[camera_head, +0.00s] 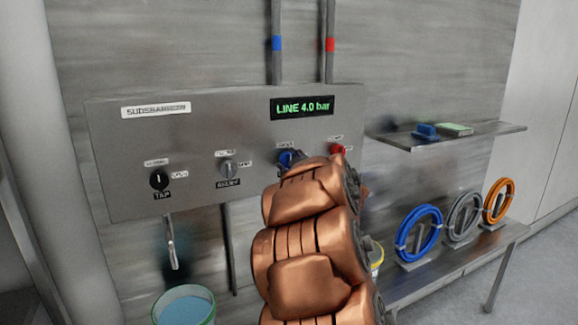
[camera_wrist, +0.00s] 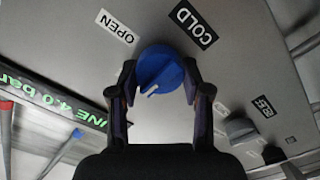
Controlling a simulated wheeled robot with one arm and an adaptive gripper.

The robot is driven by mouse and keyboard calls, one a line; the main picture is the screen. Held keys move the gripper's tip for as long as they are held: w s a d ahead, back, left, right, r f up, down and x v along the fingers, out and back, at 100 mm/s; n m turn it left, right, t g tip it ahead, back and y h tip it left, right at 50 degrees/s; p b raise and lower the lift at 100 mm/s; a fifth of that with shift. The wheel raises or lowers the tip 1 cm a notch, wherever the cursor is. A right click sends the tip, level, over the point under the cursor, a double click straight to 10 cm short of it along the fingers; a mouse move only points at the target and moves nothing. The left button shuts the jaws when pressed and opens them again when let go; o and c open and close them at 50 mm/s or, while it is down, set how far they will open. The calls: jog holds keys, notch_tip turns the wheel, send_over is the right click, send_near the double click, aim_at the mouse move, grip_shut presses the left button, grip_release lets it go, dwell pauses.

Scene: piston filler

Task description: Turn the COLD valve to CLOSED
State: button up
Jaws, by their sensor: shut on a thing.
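The COLD valve is a blue round knob (camera_wrist: 160,72) on the grey panel. My gripper (camera_wrist: 160,66) is shut on it, one finger on each side. A short white pointer mark on the knob points down and left in the wrist view, away from the COLD label (camera_wrist: 190,24) and not at the OPEN label (camera_wrist: 114,26). No CLOSED label can be read in the wrist view; my gripper covers that side. In the head view the blue knob (camera_head: 286,157) shows just beyond my copper-coloured arm, and my fingers are mostly hidden.
A red knob (camera_head: 338,149) sits close right of the blue one, and a grey knob (camera_head: 228,169) and black TAP knob (camera_head: 159,179) to its left. The display (camera_head: 302,107) above reads LINE 4.0 bar. A bucket (camera_head: 184,306) stands below the tap; coiled hoses (camera_head: 419,232) stand at right.

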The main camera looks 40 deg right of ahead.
jog(key=shift+r+n, duration=0.15)
jog(key=shift+n, duration=0.15)
jog(key=o, duration=1.2)
jog(key=shift+c, duration=0.2)
jog(key=v, duration=1.2)
jog(key=shift+w, duration=0.1)
